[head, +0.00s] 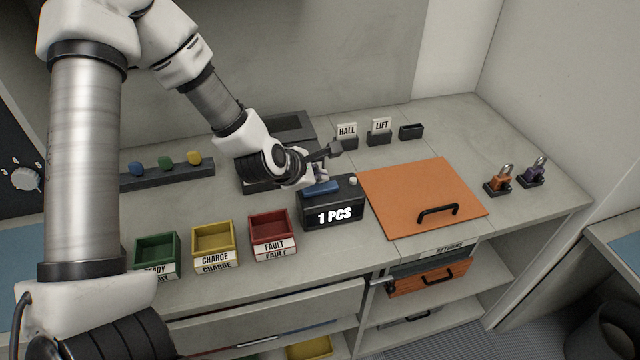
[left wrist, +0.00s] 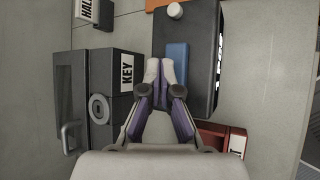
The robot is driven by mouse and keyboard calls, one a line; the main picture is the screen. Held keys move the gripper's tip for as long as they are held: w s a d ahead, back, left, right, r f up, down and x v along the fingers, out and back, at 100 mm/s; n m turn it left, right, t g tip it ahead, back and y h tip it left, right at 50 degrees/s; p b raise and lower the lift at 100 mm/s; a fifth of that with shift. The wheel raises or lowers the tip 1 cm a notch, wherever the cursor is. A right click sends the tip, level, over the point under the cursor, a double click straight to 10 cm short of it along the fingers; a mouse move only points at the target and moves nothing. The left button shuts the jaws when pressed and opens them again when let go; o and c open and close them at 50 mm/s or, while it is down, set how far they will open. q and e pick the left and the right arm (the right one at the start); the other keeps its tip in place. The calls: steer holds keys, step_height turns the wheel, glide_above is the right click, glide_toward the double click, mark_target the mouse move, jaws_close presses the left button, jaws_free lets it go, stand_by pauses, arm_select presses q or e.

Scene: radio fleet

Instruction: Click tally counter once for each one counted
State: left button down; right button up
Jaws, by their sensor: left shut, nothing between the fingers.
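The tally counter (head: 345,211) is a black box on the counter top, with "1 PCS" in white on its front. On its top are a blue bar-shaped button (head: 320,187) and a small white knob (head: 353,181). The counter also shows in the left wrist view (left wrist: 203,85), with its blue button (left wrist: 177,58). My left gripper (head: 319,174) is shut and empty, with its tips over the button's back left edge. In the left wrist view its tips (left wrist: 160,70) lie beside the blue button. I cannot tell whether they touch it. My right gripper is not in view.
Green (head: 157,248), yellow (head: 213,237) and red (head: 271,227) bins stand left of the counter. A dark box labelled "KEY" (left wrist: 100,90) stands close behind the gripper. An orange panel (head: 410,190) with a black handle lies right. HALL (head: 346,131) and LIFT (head: 380,127) holders stand behind.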

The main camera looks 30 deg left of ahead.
mark_target(319, 188)
arm_select(q)
step_height(319, 188, up, 5)
steer(key=p, duration=0.3)
steer(key=shift+p, duration=0.4)
stand_by(1.8)
